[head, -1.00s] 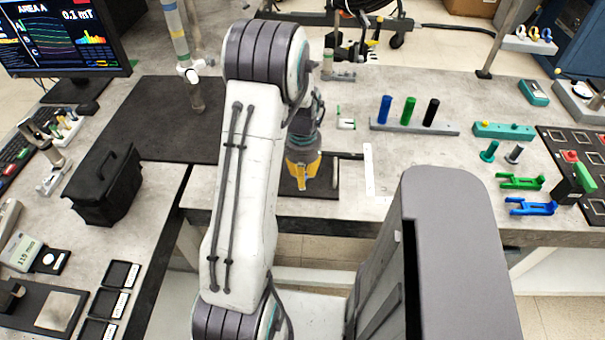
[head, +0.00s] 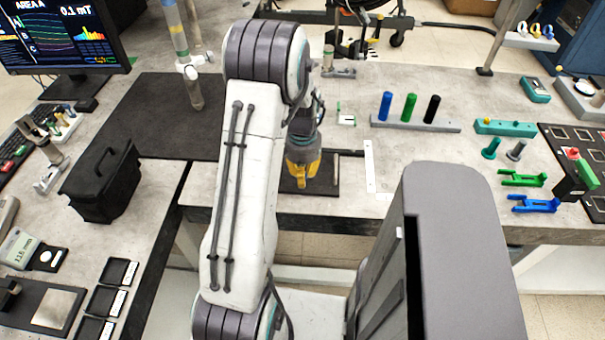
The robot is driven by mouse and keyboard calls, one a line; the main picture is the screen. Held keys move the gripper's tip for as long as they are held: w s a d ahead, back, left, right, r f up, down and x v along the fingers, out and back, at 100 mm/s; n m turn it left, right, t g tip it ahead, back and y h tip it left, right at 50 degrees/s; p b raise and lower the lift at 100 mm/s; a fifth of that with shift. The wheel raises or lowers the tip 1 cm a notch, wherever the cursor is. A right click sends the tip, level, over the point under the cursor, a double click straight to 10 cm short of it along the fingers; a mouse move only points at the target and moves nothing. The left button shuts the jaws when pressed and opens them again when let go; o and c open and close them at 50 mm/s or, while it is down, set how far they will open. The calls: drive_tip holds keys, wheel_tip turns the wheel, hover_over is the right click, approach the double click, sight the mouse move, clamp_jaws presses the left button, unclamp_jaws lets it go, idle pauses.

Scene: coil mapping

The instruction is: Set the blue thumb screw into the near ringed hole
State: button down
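My gripper (head: 302,174) has yellow fingers and points down over a small dark plate (head: 325,184) at the front edge of the far bench. My white arm partly covers it, and I cannot tell whether the fingers are open or hold anything. I cannot make out a blue thumb screw or a ringed hole for certain; they may be hidden behind the gripper or too small. A teal bar (head: 493,126) lies on the bench at the right, with a teal knobbed piece (head: 491,148) and a grey one (head: 516,150) in front of it.
A grey rack (head: 440,126) holds blue, green and black cylinders right of my gripper. Green (head: 522,178) and blue (head: 534,204) brackets lie farther right. A black lidded box (head: 104,182) stands at the left. The black mat (head: 150,120) is mostly clear.

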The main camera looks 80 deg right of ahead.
drive_tip(key=shift+f+b, duration=0.95)
drive_tip(key=shift+f, duration=0.1)
idle(0.9)
drive_tip(key=m, duration=0.5)
drive_tip(key=c, duration=1.1)
unclamp_jaws()
drive_tip(key=shift+r, duration=0.1)
wheel_tip(320, 180, up, 12)
drive_tip(key=shift+f, duration=0.1)
